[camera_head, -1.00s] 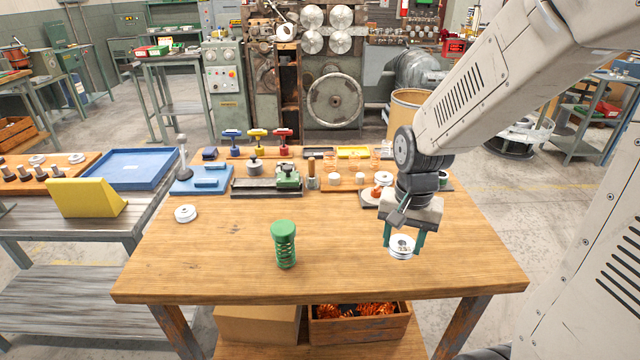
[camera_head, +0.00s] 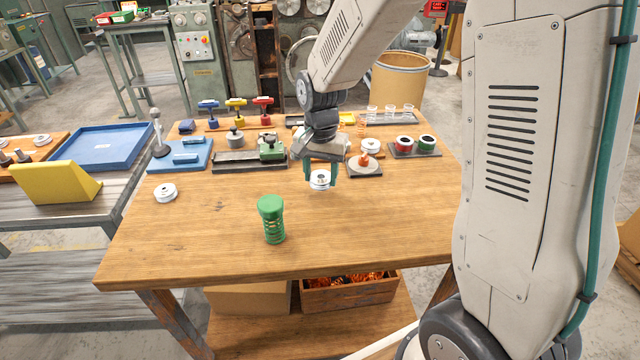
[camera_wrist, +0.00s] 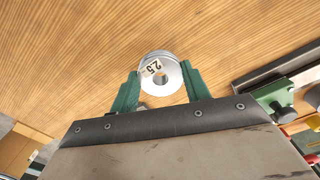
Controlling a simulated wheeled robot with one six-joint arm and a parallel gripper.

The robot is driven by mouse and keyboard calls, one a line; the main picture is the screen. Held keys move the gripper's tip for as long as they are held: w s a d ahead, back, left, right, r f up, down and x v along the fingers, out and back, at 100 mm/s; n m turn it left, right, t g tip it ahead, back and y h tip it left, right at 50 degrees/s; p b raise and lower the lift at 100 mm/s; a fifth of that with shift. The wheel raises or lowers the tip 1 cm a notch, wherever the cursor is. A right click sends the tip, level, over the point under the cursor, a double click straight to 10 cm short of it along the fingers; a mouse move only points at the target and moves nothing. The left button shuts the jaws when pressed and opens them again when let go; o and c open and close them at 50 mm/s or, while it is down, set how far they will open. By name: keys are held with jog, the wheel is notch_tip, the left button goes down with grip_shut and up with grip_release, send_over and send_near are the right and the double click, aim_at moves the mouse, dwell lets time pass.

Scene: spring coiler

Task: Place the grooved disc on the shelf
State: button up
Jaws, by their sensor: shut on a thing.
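The grooved disc (camera_head: 320,180) is a silvery-white round piece with a centre hole. It also shows in the wrist view (camera_wrist: 161,77), with a "2.5" mark on its face. My gripper (camera_head: 321,178) is shut on it, one green finger on each side, and holds it above the wooden table (camera_head: 370,235). Another white disc (camera_head: 165,193) lies at the table's left. A further white disc (camera_head: 371,146) sits at the back right on a small stand. Which surface is the shelf is unclear; a lower board (camera_head: 250,338) runs under the table.
A green spring-like cylinder (camera_head: 271,220) stands upright near the table's front. A blue tray (camera_head: 110,146) and yellow wedge (camera_head: 55,182) are on the left bench.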

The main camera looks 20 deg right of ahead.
aim_at(320, 196)
jog(key=shift+f, duration=1.7)
jog(key=shift+f, duration=0.2)
jog(key=o, duration=1.3)
jog(key=shift+o, duration=0.2)
jog(key=shift+r, duration=0.1)
